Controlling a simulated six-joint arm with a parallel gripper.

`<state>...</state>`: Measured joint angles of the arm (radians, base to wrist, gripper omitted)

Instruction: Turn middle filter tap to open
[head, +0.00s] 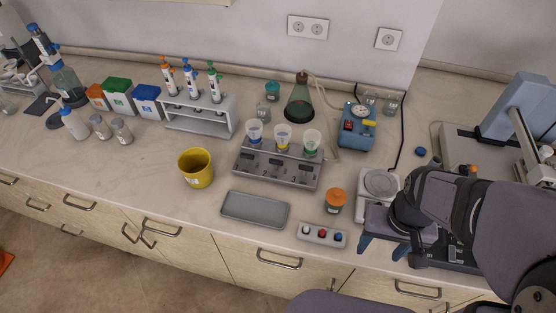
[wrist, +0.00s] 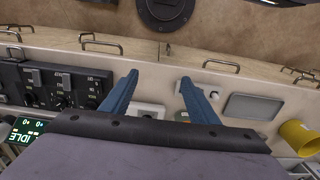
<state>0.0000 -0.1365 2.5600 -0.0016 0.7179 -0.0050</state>
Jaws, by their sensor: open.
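The filter manifold (head: 276,170) is a grey metal box in the middle of the bench in the head view. Three filter cups stand on it, and the middle cup (head: 283,136) has a yellow base. Small dark taps show on its front, too small to tell how the middle one is turned. My gripper (head: 383,248) is open and empty at the bench's front right, well to the right of the manifold and near the balance. In the wrist view my two blue fingers (wrist: 158,80) are spread apart with nothing gripped. I cannot make out the manifold there.
A balance (head: 378,184), an orange-lidded jar (head: 336,201) and a three-button strip (head: 321,235) stand between my gripper and the manifold. A grey tray (head: 255,209) lies in front of it, a yellow bucket (head: 196,167) to its left. A flask (head: 299,104) and blue pump (head: 357,130) stand behind.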

